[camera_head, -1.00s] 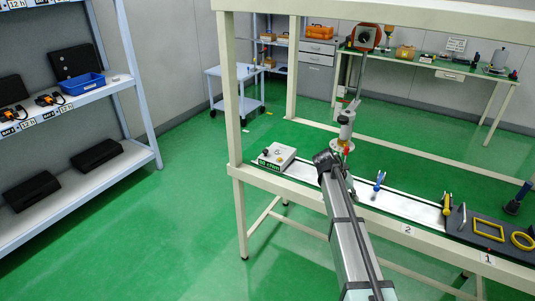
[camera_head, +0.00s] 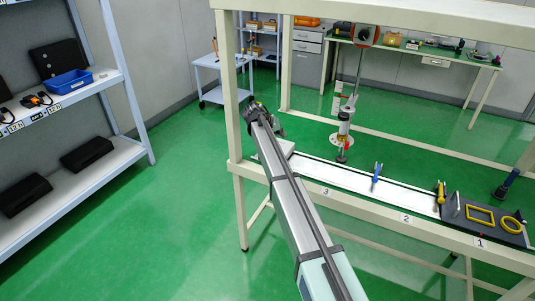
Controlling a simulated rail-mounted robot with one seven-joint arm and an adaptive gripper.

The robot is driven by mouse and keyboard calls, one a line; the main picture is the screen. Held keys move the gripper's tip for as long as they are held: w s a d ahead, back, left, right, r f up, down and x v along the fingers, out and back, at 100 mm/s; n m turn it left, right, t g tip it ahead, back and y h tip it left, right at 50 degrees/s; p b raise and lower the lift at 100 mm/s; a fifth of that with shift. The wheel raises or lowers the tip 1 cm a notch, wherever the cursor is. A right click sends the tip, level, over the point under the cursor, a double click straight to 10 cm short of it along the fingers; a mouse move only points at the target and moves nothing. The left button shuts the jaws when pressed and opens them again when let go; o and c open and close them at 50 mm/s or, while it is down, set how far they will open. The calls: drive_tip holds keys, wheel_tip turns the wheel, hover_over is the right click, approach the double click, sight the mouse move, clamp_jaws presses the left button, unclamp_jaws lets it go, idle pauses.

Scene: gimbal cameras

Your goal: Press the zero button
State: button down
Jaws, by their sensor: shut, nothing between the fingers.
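The light grey button box (camera_head: 287,147) sits at the left end of the bench shelf. My arm crosses in front of it, so only a small right part shows. Its buttons and front label are hidden, and I cannot tell which button is zero. My gripper (camera_head: 254,110) is at the dark far end of my arm, over the left end of the bench by the box in the picture. It is shut and holds nothing. Its fingertips are too small to make out, and I cannot tell whether they touch the box.
A red-and-metal stand device (camera_head: 344,135) rises right of the box. A blue clamp (camera_head: 376,175) and a yellow-handled tool (camera_head: 441,192) stand along the white strip. A dark board (camera_head: 485,222) holds yellow shapes. A bench post (camera_head: 231,95) stands close left of my arm's end.

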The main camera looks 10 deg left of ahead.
drive_tip(key=shift+w+a+r+t, duration=0.25)
drive_tip(key=shift+w+a+t, duration=0.05)
drive_tip(key=shift+w+a, duration=0.2)
drive_tip(key=shift+f, duration=0.15)
wheel_tip(320, 180, down, 7)
drive_tip(key=shift+f+b, duration=0.1)
drive_tip(key=shift+b, duration=1)
drive_tip(key=shift+f+b, duration=0.35)
drive_tip(key=shift+f, duration=0.35)
drive_tip(key=shift+f, duration=0.15)
drive_tip(key=shift+f+b, duration=0.25)
drive_tip(key=shift+b, duration=0.15)
